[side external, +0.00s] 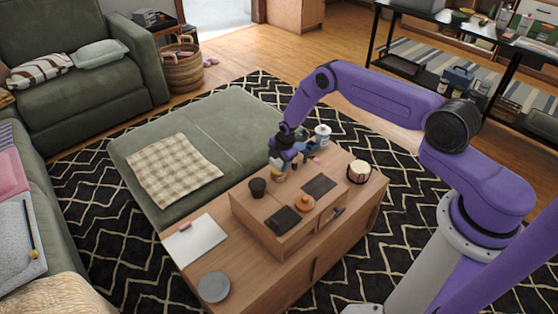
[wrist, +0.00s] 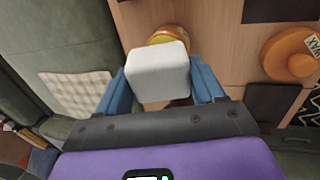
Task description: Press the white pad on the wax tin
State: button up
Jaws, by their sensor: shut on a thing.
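My gripper (wrist: 160,88) is shut on the white pad (wrist: 158,75), a pale block with rounded edges held between the blue fingers. In the wrist view the pad partly covers a round amber-yellow thing (wrist: 168,34) behind it; I cannot tell whether they touch. The wax tin (wrist: 290,54) is a round orange tin with a small knob and a "WAX" label, to the right of the pad and apart from it. In the side view the tin (side external: 305,203) sits on the raised wooden box, and my gripper (side external: 280,158) is at that box's far end.
A white bottle (side external: 322,136) stands behind, and a banded cream candle-like jar (side external: 359,172) stands right.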

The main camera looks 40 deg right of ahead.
jog(key=shift+f, duration=0.8)
dwell(1.6)
jog(key=shift+r, duration=0.1)
jog(key=shift+r, duration=3.45)
